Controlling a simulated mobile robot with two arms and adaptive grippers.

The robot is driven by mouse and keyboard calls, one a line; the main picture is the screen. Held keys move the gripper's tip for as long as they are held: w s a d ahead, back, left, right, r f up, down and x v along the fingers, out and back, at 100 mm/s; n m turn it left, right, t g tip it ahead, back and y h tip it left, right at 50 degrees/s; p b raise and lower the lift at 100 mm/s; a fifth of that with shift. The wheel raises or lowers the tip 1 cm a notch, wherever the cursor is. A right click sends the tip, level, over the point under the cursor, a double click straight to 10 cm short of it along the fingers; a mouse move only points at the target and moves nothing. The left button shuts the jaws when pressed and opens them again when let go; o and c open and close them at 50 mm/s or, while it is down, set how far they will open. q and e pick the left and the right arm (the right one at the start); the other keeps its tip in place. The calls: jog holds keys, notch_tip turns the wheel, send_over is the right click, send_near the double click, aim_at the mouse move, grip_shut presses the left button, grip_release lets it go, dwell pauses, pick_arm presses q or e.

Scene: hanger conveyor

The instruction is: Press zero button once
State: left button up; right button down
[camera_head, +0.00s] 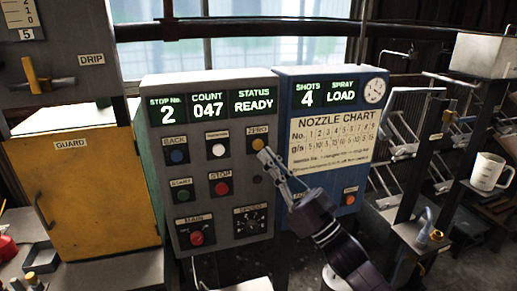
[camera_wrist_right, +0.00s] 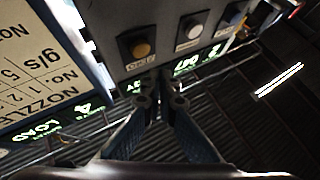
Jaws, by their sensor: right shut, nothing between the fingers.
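The zero button (camera_head: 258,144) is a round amber button under a ZERO label, at the upper right of the grey control panel (camera_head: 215,165). In the right wrist view the amber button (camera_wrist_right: 139,47) shows above and left of my fingertips, with its label upside down. My right gripper (camera_head: 265,155) is shut and empty. Its fingertips are just below and right of the button in the head view; I cannot tell whether they touch the panel. The right wrist view shows the closed fingers (camera_wrist_right: 165,97) pointing up toward the panel. My left gripper is not in view.
Other controls surround it: a white button (camera_head: 218,150), a blue BACK button (camera_head: 177,156), a red STOP button (camera_head: 222,188) and a SPEED dial (camera_head: 251,222). A blue panel (camera_head: 335,90) with a nozzle chart stands at the right. Displays read stop 2, count 047, READY.

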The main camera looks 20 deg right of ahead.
aim_at(258, 145)
jog(key=shift+w, duration=1.05)
jog(key=shift+w, duration=0.15)
dwell(0.6)
jog(key=shift+w+a, duration=0.1)
jog(key=shift+w, duration=0.2)
jog(key=shift+w+b, duration=0.3)
jog(key=shift+w, duration=0.15)
dwell(0.7)
jog(key=shift+s, duration=0.15)
jog(key=shift+s+p, duration=0.3)
jog(key=shift+s, duration=0.45)
